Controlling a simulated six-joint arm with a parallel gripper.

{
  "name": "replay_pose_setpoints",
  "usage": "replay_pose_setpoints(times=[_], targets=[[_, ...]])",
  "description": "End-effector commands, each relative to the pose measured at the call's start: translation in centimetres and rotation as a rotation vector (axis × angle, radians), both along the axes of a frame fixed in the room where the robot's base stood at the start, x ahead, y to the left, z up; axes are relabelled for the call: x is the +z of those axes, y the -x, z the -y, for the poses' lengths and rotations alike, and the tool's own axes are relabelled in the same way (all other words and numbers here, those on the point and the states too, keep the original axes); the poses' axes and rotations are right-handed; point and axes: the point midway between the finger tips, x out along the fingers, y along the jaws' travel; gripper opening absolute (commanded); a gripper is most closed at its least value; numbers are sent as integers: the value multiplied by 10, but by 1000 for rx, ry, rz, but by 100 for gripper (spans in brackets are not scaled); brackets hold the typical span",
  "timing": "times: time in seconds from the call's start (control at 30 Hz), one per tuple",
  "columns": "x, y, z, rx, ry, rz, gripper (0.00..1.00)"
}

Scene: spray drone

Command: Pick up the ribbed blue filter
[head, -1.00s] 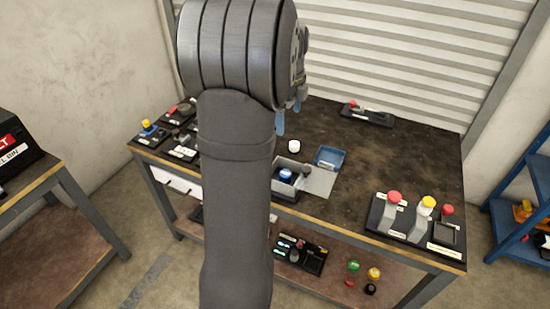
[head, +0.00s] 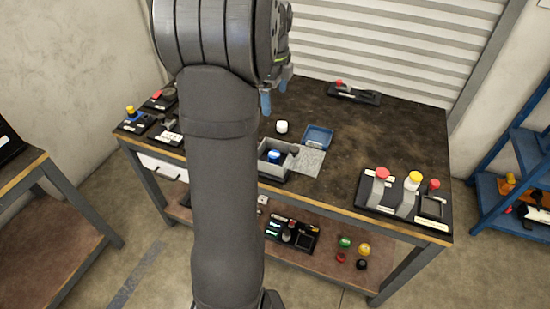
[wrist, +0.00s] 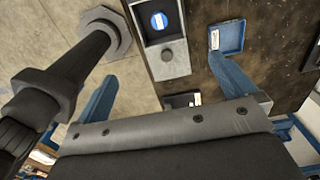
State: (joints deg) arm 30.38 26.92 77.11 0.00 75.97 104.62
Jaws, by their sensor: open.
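The blue filter (head: 273,156) is a round blue piece with a white label on top. It sits inside an open grey box (head: 262,170) on the workbench; its ribs are too small to make out. In the wrist view the filter (wrist: 159,21) shows from above in the dark box opening at top centre. My gripper (head: 272,95) is up above the bench, beyond the box in the head view. In the wrist view its two blue fingers (wrist: 162,70) are wide apart with nothing between them, and the filter lies beyond the fingertips.
A grey lid plate with a knob (wrist: 167,56) adjoins the box. A blue tray (head: 317,137) and a white cap (head: 281,127) stand near it. A block with red and yellow knobs (head: 405,205) is at the right front. The bench's right middle (head: 390,130) is clear.

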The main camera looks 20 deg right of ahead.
Motion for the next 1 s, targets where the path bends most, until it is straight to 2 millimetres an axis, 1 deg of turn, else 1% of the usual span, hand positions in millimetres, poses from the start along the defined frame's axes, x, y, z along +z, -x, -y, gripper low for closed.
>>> replay_pose_setpoints(times=[0.3,0.33,0.47,0.5,0.6,0.87,0.93,1.0], targets=[[0,0,0,0,0,0,100],[0,0,0,0,0,0,98],[0,0,0,0,0,0,72],[0,0,0,0,0,0,65],[0,0,0,0,0,0,48],[-1,0,-1,8,4,-1,48],[-9,0,-7,56,29,-12,48],[-23,0,-18,158,81,-33,48]])
